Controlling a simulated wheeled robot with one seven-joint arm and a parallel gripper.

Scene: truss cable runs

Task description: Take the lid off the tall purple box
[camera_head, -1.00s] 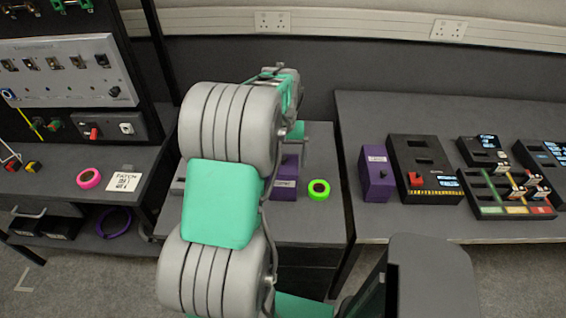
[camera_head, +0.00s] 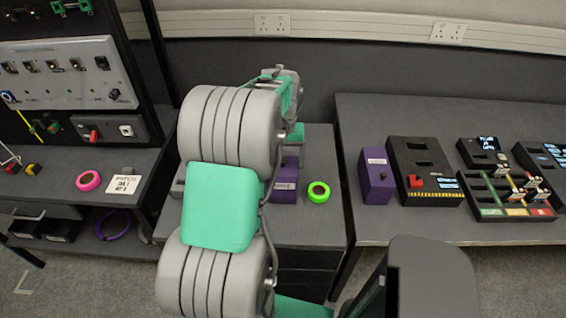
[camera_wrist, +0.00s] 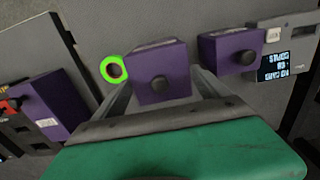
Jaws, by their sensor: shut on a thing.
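A purple box (camera_head: 285,188) with a pale label stands on the middle bench, partly hidden behind my arm in the head view. In the wrist view its purple lid (camera_wrist: 150,62) with a dark round knob faces the camera. My gripper (camera_wrist: 160,88) has a finger on either side of this lid and is shut on it; the fingertips are partly hidden. No gap between lid and box can be made out. A second purple box (camera_wrist: 228,48) with a knob is beside it. A third purple box (camera_head: 376,176) stands on the right bench and also shows in the wrist view (camera_wrist: 52,108).
A lime green tape roll (camera_head: 318,191) lies close beside the middle box. A grey device with a screen (camera_wrist: 285,55) is by the second box. Black trays (camera_head: 425,170) crowd the right bench. A pink roll (camera_head: 88,181) is on the left bench.

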